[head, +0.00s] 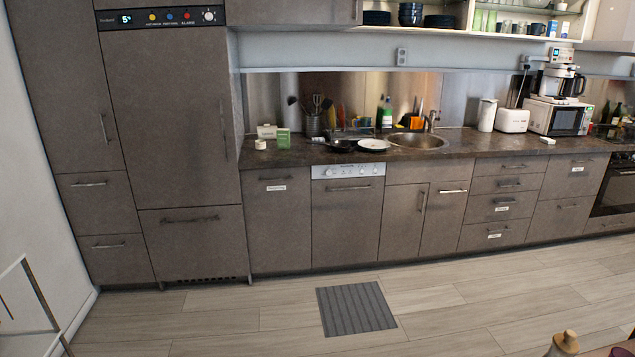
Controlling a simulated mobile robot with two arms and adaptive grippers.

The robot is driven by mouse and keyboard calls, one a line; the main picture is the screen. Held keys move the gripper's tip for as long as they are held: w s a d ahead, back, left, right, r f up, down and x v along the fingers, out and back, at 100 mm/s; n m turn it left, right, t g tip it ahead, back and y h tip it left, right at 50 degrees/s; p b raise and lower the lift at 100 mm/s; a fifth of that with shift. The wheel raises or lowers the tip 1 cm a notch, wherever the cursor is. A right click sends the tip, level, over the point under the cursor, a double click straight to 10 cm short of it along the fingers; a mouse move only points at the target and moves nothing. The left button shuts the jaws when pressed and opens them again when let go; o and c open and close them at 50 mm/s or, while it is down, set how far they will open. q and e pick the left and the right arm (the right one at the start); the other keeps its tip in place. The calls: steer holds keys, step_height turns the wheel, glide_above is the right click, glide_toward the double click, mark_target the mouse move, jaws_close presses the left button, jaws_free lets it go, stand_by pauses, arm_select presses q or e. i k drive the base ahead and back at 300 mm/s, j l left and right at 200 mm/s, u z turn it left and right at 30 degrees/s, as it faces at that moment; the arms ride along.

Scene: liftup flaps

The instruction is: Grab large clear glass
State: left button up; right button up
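I cannot single out a large clear glass. Several small glasses (506,25) stand on the open wall shelf (455,35) at the top right; they are too small to tell which are large or clear. Greenish glasses (478,20) stand beside them on the same shelf. Neither of my grippers is in view.
A long dark counter (460,148) runs along the back with a sink (418,141), a white toaster (512,121) and a microwave (556,118). Tall cabinets (170,120) stand left. A grey mat (355,309) lies on the open floor. A wooden-topped object (565,345) shows bottom right.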

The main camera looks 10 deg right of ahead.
mark_target(507, 25)
steer(key=i+z, duration=0.1)
steer(key=i, duration=0.8)
steer(key=i+j+z, duration=0.1)
steer(key=i, duration=0.8)
steer(key=i+l+z, duration=0.2)
steer(key=i+z, duration=1.05)
steer(key=i+j+z, duration=0.15)
steer(key=i+z, duration=0.55)
steer(key=i, duration=1.45)
